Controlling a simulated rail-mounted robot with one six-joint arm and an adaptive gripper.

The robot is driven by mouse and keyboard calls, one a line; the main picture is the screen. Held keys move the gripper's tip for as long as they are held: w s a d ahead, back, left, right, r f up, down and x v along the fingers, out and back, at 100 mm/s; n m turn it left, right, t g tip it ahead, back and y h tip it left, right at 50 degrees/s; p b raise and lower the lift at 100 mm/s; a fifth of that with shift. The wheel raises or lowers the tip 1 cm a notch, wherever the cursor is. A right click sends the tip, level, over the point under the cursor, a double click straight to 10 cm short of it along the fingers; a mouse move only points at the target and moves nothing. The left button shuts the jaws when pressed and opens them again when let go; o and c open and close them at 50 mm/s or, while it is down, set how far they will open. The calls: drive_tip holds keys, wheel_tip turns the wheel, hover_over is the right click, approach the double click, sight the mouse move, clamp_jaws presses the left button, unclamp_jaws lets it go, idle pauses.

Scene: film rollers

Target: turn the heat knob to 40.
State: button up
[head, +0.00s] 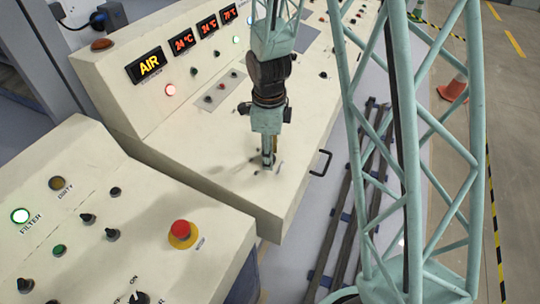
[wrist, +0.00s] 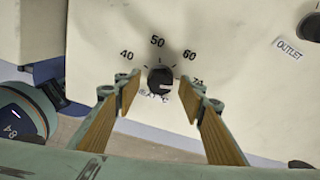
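The heat knob (wrist: 160,78) is a small round black knob on the cream panel in the wrist view. Numbers 40, 50 and 60 run around its upper side, and a partly covered number, likely 70, is at its right. A pale mark shows on its lower right part; its exact reading is hard to tell. My gripper (wrist: 160,96) is open, its wood-coloured fingers apart on the left and right of the knob, with gaps on both sides. In the head view my gripper (head: 268,160) points down at the console's front top, hiding the knob.
A red emergency button (head: 181,231) and several small knobs sit on the nearer console. Lit displays (head: 150,65) line the back panel. A black handle (head: 320,162) sticks out at the console's right side. An OUTLET label (wrist: 289,48) is right of the knob.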

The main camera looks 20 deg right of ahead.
drive_tip(key=shift+c, duration=0.3)
drive_tip(key=c, duration=0.8)
